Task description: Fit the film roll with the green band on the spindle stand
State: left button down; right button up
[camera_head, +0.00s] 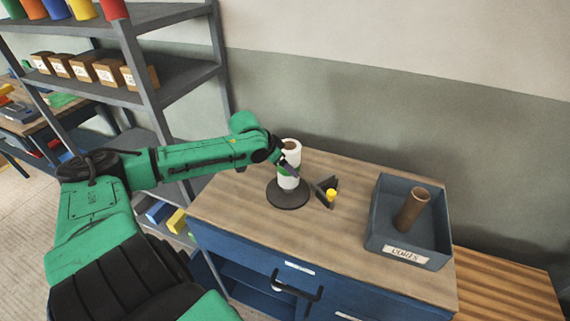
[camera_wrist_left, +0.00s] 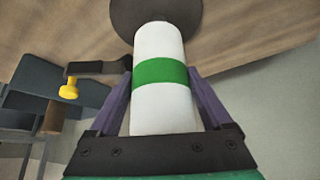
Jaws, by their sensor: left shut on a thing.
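The white film roll with the green band (camera_head: 291,153) stands upright over the round dark base of the spindle stand (camera_head: 288,196) on the wooden worktop. My left gripper (camera_head: 285,168) is shut on the roll from the left side. In the left wrist view my left gripper's purple fingers (camera_wrist_left: 160,98) lie on both sides of the white roll (camera_wrist_left: 158,48), and the dark disc of the stand (camera_wrist_left: 155,12) shows at its far end. The spindle itself is hidden, and I cannot tell whether the roll touches the base. My right gripper is not in view.
A dark bracket with a yellow knob (camera_head: 330,193) stands just right of the stand. A blue-grey bin labelled "CORES" (camera_head: 440,255) holds a brown cardboard core (camera_head: 412,210). Shelving (camera_head: 180,80) rises at the left. The worktop's front middle is clear.

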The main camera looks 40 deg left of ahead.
pick_arm(q)
jog(key=shift+f, duration=0.2)
jog(key=shift+f+b, duration=0.4)
jog(key=shift+f, duration=0.35)
jog(key=shift+f, duration=0.35)
jog(key=shift+f, duration=0.25)
grip_release()
